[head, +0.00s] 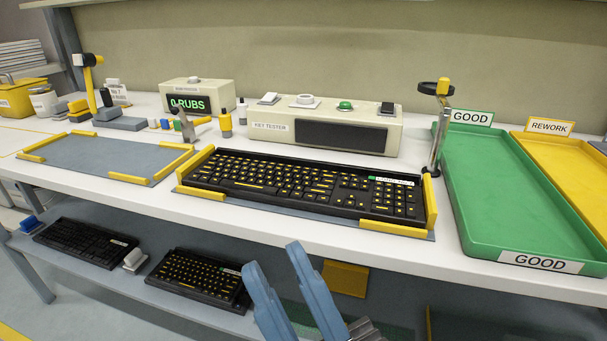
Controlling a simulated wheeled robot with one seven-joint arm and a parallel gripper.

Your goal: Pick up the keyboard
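A black keyboard (300,183) with yellow-marked keys lies in a fixture (398,227) with yellow edge guides on the white bench. A green and white label is on its upper right. Two more black keyboards lie on the lower shelf, one at the left (85,243) and one nearer the middle (197,275). My gripper (273,255) is at the bottom of the picture, in front of the bench edge and below the bench keyboard. Its two blue fingers are spread apart with nothing between them. It is apart from every keyboard.
A grey mat (92,158) with yellow guides is empty at the left. The key tester (325,128) stands behind the bench keyboard. A metal post (438,135) rises by its right corner. A green GOOD tray (510,200) and yellow REWORK tray (572,160) are at the right.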

